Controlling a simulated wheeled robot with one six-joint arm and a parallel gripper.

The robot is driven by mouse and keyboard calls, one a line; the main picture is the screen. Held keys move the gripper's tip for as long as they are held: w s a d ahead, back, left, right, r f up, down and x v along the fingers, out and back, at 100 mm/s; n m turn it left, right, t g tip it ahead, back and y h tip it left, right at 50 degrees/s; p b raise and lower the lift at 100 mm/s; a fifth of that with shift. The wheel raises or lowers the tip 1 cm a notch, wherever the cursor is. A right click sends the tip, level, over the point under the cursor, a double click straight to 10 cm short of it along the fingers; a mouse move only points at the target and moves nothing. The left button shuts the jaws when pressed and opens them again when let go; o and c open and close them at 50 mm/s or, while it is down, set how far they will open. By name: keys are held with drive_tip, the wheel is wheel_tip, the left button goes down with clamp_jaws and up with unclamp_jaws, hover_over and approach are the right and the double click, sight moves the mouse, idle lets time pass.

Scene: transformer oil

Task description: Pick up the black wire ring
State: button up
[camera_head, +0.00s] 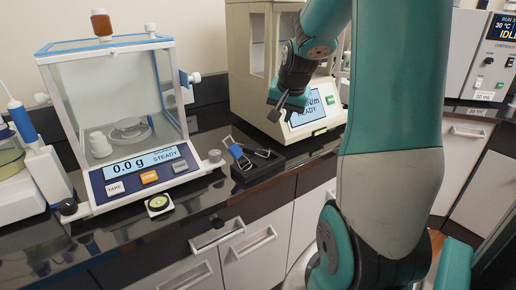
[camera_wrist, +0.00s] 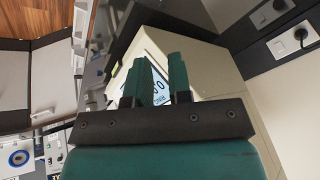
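A black block (camera_head: 257,168) stands on the dark counter, right of the glass balance. Thin wire loops rest on it, one with a blue grip (camera_head: 237,152). I cannot tell for sure which of these, if any, is the black wire ring. My gripper (camera_head: 284,106) is in the air above and to the right of the block, in front of the cream instrument. In the wrist view my gripper (camera_wrist: 160,78) shows two green fingers apart, with nothing held between them. The block and loops are not clear in the wrist view.
A round yellow-green gauge (camera_head: 158,204) lies near the counter's front edge. The cream instrument (camera_head: 248,68) stands behind my gripper. Drawers (camera_head: 254,243) lie below the counter.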

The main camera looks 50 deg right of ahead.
sight(252, 150)
drive_tip(key=x, duration=1)
drive_tip(key=shift+a+p, duration=0.15)
drive_tip(key=shift+p, duration=0.25)
drive_tip(key=shift+a+p+x, duration=0.2)
drive_tip(key=shift+p+x, duration=0.1)
drive_tip(key=shift+x, duration=1.15)
drive_tip(key=shift+a+p+x, duration=0.2)
drive_tip(key=shift+p+x, duration=0.05)
drive_tip(key=shift+x, duration=1.2)
drive_tip(key=shift+s+f, duration=0.1)
drive_tip(key=shift+s, duration=0.05)
clamp_jaws()
